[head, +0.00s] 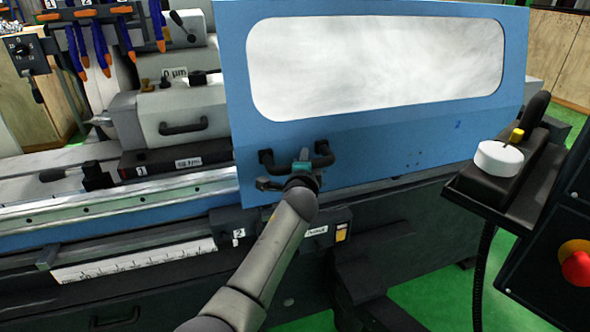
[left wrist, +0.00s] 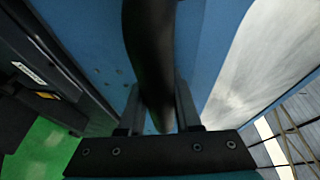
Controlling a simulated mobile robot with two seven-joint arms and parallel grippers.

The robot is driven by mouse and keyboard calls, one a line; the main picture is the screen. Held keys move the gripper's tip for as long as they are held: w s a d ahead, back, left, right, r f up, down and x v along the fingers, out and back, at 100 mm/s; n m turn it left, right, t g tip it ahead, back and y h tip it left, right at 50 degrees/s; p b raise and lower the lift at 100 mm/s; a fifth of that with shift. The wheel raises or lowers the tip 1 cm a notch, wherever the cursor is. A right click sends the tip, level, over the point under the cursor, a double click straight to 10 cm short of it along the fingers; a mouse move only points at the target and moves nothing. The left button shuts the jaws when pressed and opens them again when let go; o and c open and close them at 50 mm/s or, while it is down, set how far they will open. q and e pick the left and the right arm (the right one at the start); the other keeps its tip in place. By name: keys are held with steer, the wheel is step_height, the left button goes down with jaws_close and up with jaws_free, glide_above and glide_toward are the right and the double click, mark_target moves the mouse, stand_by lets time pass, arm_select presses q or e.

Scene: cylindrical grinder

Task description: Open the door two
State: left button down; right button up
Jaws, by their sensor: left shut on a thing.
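The blue sliding door (head: 380,140) with a large pale window stands at the centre and right of the grinder in the head view. A black bar handle (head: 322,160) is fixed low on its left part. My left gripper (head: 303,167) is at this handle, its arm reaching up from below. In the left wrist view, the handle (left wrist: 150,55) runs between the two fingers of my left gripper (left wrist: 160,110), which is shut on it. The blue door panel (left wrist: 85,40) lies behind the handle. My right gripper is not in view.
To the left, the machine bed and rail (head: 120,212) are exposed, with a grey unit (head: 180,115) behind. A black control panel with a red button (head: 577,268) and a tray with a white round item (head: 499,158) stand at right.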

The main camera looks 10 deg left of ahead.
arm_select(q)
steer(key=shift+w+d, duration=0.45)
steer(key=shift+d, duration=0.25)
steer(key=c, duration=1)
jaws_free()
steer(key=o, duration=0.4)
steer(key=p+v, duration=0.2)
steer(key=v, duration=1.3)
steer(key=shift+p, duration=0.4)
steer(key=shift+s+d, duration=0.1)
